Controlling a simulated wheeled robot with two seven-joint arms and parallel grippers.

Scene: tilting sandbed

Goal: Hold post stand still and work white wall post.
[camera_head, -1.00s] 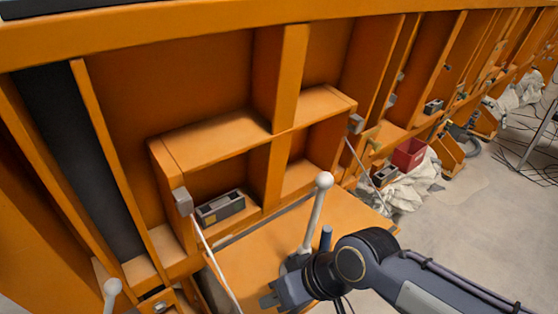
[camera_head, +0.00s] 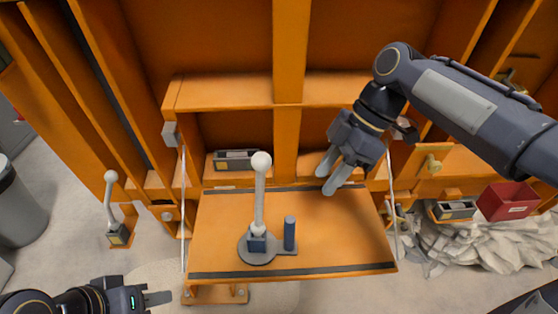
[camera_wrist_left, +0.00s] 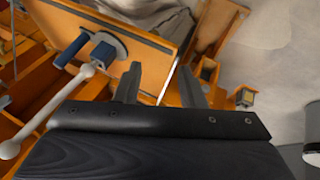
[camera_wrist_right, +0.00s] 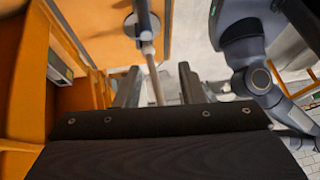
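The post stand (camera_head: 257,249), a round dark base with a blue socket, a short blue peg (camera_head: 290,234) and a white ball-topped post (camera_head: 260,200), stands upright on the fold-out orange board. It also shows in the left wrist view (camera_wrist_left: 118,43). A second white ball-topped post (camera_head: 109,200), which looks like the wall post, rises from a small orange block at the left. My left gripper (camera_head: 160,298) is open and empty, low at the left, apart from both posts. My right gripper (camera_head: 333,178) is open above the board's back right, apart from the stand.
The orange board (camera_head: 330,240) has dark strips along its edges and thin stays at its sides. Behind it stand orange shelves (camera_head: 230,92). A red bin (camera_head: 508,201) and crumpled white sheeting (camera_head: 480,245) lie right. A grey bin (camera_head: 18,210) stands far left.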

